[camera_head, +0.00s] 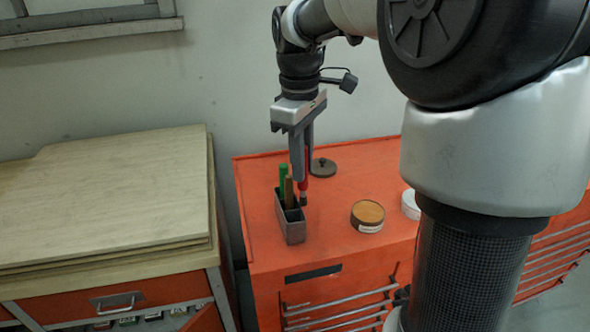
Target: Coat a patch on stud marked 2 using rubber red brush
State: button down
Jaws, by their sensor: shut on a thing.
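My gripper (301,178) points down over the orange cabinet and is shut on a red brush (303,186). Only a short red part and a dark lower end of the brush show below the fingers. The brush hangs at the right side of a grey holder (291,229); I cannot tell whether it is inside or just beside and above it. A green handle (284,180) and a brown handle (288,191) stand upright in the holder. A round tin with brown contents (368,213) sits to the right. The stud marked 2 is not in view.
The orange cabinet top (340,250) is clear in front of the tin. A white round container (410,204) is partly hidden by my arm. A dark round lid-like piece (322,167) lies behind the gripper. Stacked wooden boards (105,195) lie at left, beside the wall.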

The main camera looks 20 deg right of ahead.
jog(key=d+h+p, duration=0.2)
jog(key=d+h, duration=0.2)
jog(key=d, duration=1)
notch_tip(320, 180, down, 6)
jog(key=b, duration=0.5)
jog(key=shift+r, duration=0.1)
jog(key=shift+s+f+b, duration=0.1)
jog(key=shift+f+b, duration=0.25)
jog(key=shift+f, duration=0.3)
dwell(1.3)
notch_tip(320, 180, up, 7)
jog(key=p, duration=0.6)
jog(key=shift+p, duration=0.3)
dwell(0.7)
